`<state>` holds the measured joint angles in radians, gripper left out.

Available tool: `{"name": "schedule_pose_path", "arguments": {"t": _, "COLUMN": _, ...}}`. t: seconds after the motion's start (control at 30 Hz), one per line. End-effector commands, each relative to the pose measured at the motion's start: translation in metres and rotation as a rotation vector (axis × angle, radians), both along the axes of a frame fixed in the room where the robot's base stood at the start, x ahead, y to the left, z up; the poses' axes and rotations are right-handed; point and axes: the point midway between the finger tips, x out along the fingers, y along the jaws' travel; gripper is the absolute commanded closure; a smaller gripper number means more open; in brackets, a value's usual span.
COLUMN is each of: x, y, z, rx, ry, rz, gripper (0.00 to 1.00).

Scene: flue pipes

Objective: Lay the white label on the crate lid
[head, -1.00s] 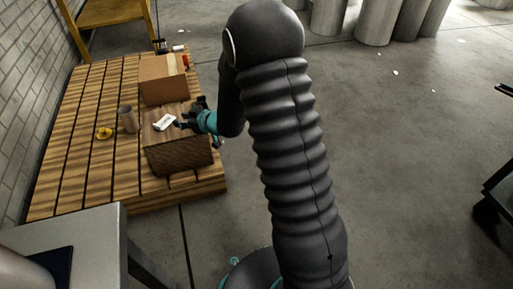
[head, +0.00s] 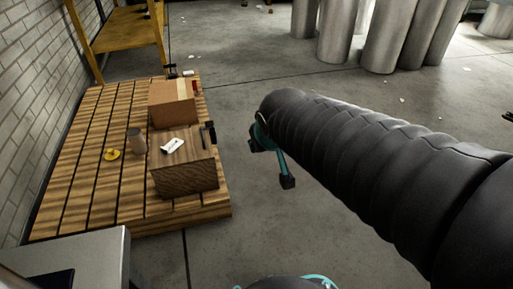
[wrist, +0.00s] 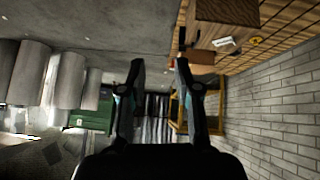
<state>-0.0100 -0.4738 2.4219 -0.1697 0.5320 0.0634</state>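The white label (head: 172,146) lies flat on the wooden lid of the crate (head: 186,178), nearer the lid's left side. It has a small dark mark. The label (wrist: 225,43) and the crate (wrist: 226,12) also show at the top right of the wrist view. My gripper (wrist: 160,65) is open, with empty space between its two fingers. In the head view my arm reaches in from the right, and its teal end is right of the crate, clear of it.
The crate stands on a slatted pallet (head: 75,175). A cardboard box (head: 172,104) is behind it; a grey cup (head: 137,141) and a yellow item (head: 112,154) are to its left. A dark upright piece (head: 208,133) is at the lid's right edge. Floor to the right is open.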

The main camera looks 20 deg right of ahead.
Motion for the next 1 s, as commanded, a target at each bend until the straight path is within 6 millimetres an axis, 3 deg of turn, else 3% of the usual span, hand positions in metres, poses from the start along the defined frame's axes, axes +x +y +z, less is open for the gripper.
{"name": "schedule_pose_path", "arguments": {"t": 0.1, "x": -0.05, "y": 0.003, "z": 0.003, "rx": 0.044, "ry": 0.061, "rz": -0.026, "gripper": 0.68}}
{"name": "schedule_pose_path", "arguments": {"t": 0.2, "x": -0.083, "y": 0.008, "z": 0.001, "rx": 0.076, "ry": 0.112, "rz": -0.033, "gripper": 0.68}}
{"name": "schedule_pose_path", "arguments": {"t": 0.33, "x": -0.109, "y": 0.013, "z": -0.002, "rx": 0.106, "ry": 0.154, "rz": -0.034, "gripper": 0.68}}
{"name": "schedule_pose_path", "arguments": {"t": 0.47, "x": -0.119, "y": 0.015, "z": -0.004, "rx": 0.116, "ry": 0.173, "rz": -0.033, "gripper": 0.68}}
{"name": "schedule_pose_path", "arguments": {"t": 0.77, "x": -0.12, "y": 0.015, "z": -0.002, "rx": 0.117, "ry": 0.174, "rz": -0.033, "gripper": 0.68}}
{"name": "schedule_pose_path", "arguments": {"t": 0.87, "x": -0.119, "y": 0.015, "z": 0.007, "rx": 0.117, "ry": 0.174, "rz": -0.033, "gripper": 0.68}}
{"name": "schedule_pose_path", "arguments": {"t": 1.0, "x": -0.119, "y": 0.015, "z": 0.035, "rx": 0.116, "ry": 0.173, "rz": -0.033, "gripper": 0.68}}
